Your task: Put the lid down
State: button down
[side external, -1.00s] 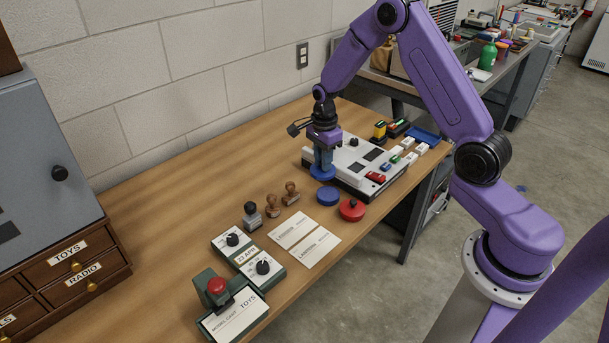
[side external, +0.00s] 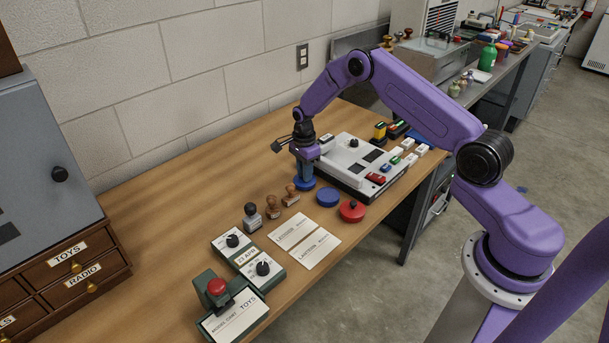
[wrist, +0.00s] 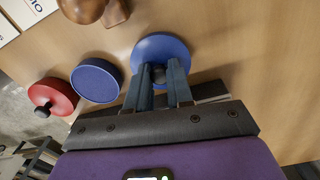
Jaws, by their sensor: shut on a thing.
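The lid (side external: 305,184) is a flat blue disc. My gripper (side external: 304,178) is shut on it and points down. In the wrist view the lid (wrist: 160,47) shows at the fingertips of my gripper (wrist: 160,76). It is at or just above the wooden table, left of the grey-white box; I cannot tell whether it touches the wood. A round blue tin (side external: 327,197) with a dark blue top stands close by, to the right and nearer the camera, apart from the lid. It also shows in the wrist view (wrist: 97,80).
The grey-white box (side external: 360,160) is right of my gripper. Wooden stamps (side external: 291,194) and paper cards (side external: 305,240) lie nearer the camera. The table (side external: 190,190) is bare to the left.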

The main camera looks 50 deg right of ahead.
jog(key=shift+f, duration=0.75)
jog(key=shift+f, duration=0.1)
jog(key=c, duration=1)
grip_release()
